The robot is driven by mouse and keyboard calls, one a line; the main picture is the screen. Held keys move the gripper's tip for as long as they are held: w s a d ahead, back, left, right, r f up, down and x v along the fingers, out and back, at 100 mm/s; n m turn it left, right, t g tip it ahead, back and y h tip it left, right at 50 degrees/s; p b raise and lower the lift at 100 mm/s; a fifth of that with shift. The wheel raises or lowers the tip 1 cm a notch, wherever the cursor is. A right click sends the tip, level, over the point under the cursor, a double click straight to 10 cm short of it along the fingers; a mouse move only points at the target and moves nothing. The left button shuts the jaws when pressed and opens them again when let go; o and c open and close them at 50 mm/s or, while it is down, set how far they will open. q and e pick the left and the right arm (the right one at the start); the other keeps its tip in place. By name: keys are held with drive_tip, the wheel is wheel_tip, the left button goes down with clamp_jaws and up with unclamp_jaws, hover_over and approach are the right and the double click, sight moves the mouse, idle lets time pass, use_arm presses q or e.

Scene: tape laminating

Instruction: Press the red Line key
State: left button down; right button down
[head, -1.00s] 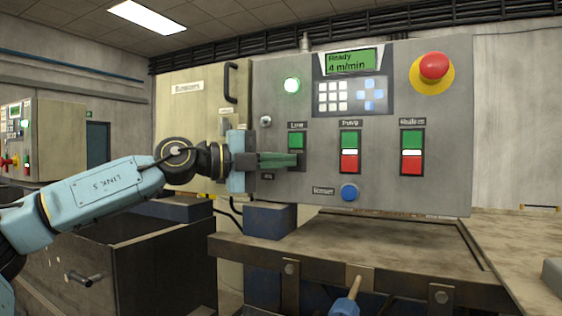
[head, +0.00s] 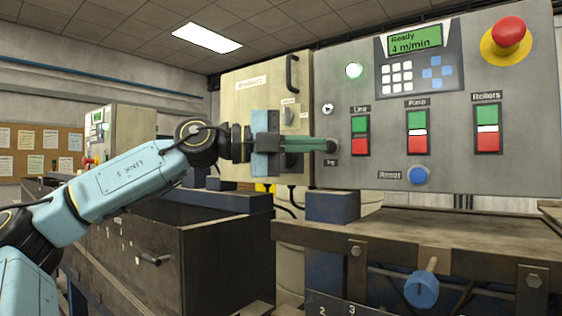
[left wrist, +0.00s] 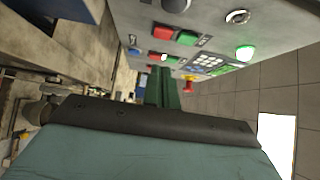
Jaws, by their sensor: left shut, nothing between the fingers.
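The red Line key (head: 360,147) is the lower key of the Line switch, under a green key (head: 360,124), on the grey control panel (head: 400,180). It shows fully in the head view; it also shows in the left wrist view (left wrist: 163,33). My left gripper (head: 330,146) is shut and empty, its green fingers pointing right. In the head view its tips lie just left of the red Line key, in front of a dark round button. In the left wrist view the fingertips (left wrist: 162,70) appear below the Line keys. I cannot tell their distance from the panel. My right gripper is out of view.
Pump keys (head: 418,133) and Rollers keys (head: 487,128) sit right of Line. A blue Reset-area button (head: 418,175) is below, a red emergency button (head: 509,31) at upper right. A key switch (head: 328,109) and lit green lamp (head: 354,70) are above.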

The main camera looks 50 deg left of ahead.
use_arm(q)
drive_tip(key=b+v, duration=0.2)
drive_tip(key=v, duration=0.3)
drive_tip(key=shift+s+r, duration=0.15)
idle(0.7)
